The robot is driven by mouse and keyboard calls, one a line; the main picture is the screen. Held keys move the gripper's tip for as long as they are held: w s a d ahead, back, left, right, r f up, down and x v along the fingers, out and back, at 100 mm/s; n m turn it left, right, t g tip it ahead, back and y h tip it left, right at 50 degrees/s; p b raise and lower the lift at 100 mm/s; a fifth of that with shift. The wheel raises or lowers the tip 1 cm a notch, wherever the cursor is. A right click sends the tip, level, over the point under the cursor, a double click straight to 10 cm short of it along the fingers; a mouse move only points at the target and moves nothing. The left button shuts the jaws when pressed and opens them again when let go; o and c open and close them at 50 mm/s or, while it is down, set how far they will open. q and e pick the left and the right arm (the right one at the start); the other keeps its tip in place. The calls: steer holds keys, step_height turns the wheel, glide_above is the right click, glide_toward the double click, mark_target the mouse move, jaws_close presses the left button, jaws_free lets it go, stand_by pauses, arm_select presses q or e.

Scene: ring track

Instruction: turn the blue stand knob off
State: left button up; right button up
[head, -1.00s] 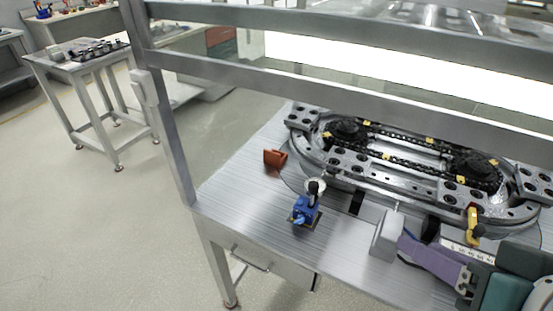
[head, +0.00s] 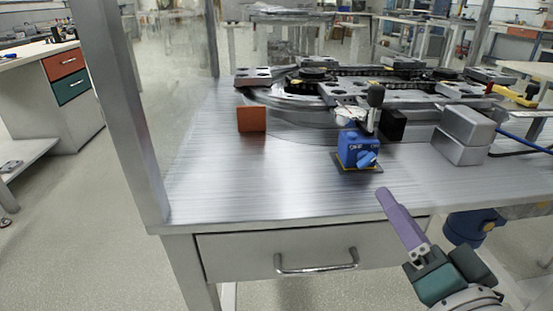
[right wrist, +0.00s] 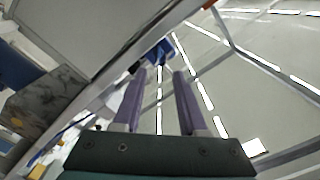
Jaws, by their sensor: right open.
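The blue stand (head: 350,146) is a small block on a dark base plate, upright near the front of the metal table. Its blue knob (head: 367,159) is on the front face, and a black-tipped post rises behind it. My right gripper (head: 386,193) has purple fingers and is in front of and below the stand, apart from the knob. In the right wrist view the two fingers of my right gripper (right wrist: 160,72) are spread with nothing between them. A blue patch, probably the stand (right wrist: 158,51), shows just beyond the fingertips. My left gripper is out of view.
An orange block (head: 251,119) stands left of the stand. Grey metal blocks (head: 462,136) stand to its right, and the ring track (head: 330,90) is behind. A frame post (head: 110,110) rises at the table's left corner. A drawer (head: 235,256) is below the front edge.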

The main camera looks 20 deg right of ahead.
mark_target(369, 163)
steer(key=x, duration=0.3)
steer(key=b+x, duration=0.1)
steer(key=x, duration=0.2)
steer(key=b+x, duration=0.1)
steer(key=x, duration=0.2)
steer(key=shift+w+d+r, duration=0.1)
steer(key=shift+w+d, duration=0.15)
steer(key=shift+d, duration=0.2)
steer(key=shift+c, duration=0.3)
jaws_close()
